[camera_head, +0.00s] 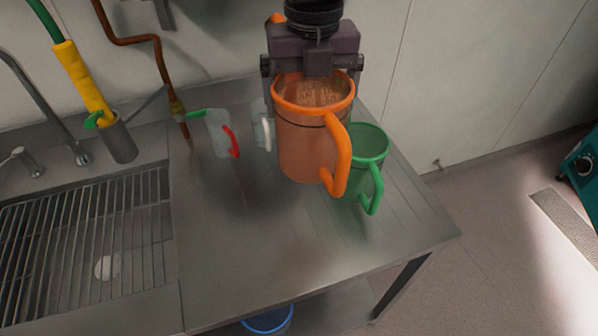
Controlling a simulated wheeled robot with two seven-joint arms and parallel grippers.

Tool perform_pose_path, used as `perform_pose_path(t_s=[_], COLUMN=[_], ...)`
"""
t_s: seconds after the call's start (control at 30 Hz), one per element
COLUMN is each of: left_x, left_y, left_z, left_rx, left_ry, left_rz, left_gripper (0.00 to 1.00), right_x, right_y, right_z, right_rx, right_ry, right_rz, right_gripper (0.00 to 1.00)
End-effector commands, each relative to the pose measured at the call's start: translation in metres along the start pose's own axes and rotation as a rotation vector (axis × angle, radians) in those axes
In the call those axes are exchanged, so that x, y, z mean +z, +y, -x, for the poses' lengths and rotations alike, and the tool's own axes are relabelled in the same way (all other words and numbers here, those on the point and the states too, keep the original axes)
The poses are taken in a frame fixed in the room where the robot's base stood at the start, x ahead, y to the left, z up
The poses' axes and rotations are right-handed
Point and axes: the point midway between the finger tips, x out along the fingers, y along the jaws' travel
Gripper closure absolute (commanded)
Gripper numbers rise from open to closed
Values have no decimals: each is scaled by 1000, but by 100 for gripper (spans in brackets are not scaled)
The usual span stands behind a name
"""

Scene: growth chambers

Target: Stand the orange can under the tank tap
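The orange can (300,145) is upright in the middle of the view, with its open rim up and its thick loop handle to the right. It looks lifted above the steel counter. My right gripper (316,70) comes down from the top edge at the can's far rim and appears shut on it; the rim and wall partly hide the fingertips. My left gripper is out of view. A thin copper pipe with a brass valve and green lever (192,114) comes down at the back left of the counter. No tank shows, and I cannot tell whether this is its tap.
A green can (371,147) stands close behind and right of the orange one. Clear jugs with red (217,135) and white (259,130) handles stand left. The sink grate (75,235) is further left. The counter (240,265) is clear in front.

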Motion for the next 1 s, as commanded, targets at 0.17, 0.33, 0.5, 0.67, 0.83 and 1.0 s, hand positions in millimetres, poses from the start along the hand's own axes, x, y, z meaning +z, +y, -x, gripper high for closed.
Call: perform_pose_path(t_s=[0.17,0.33,0.5,0.67,0.83,1.0], left_x=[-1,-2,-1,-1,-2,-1], left_y=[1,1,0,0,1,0], left_z=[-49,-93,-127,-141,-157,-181], left_rx=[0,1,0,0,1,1], left_ry=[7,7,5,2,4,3], left_rz=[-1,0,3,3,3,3], left_gripper=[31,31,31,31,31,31], right_x=[1,1,1,0,0,-1], right_y=[3,5,5,5,4,2], right_z=[-3,2,6,8,11,15], right_rx=[4,6,6,6,5,3], right_ry=[-1,-2,-2,-2,-2,-1], right_rz=[1,1,1,1,0,-1], right_gripper=[0,0,0,0,0,0])
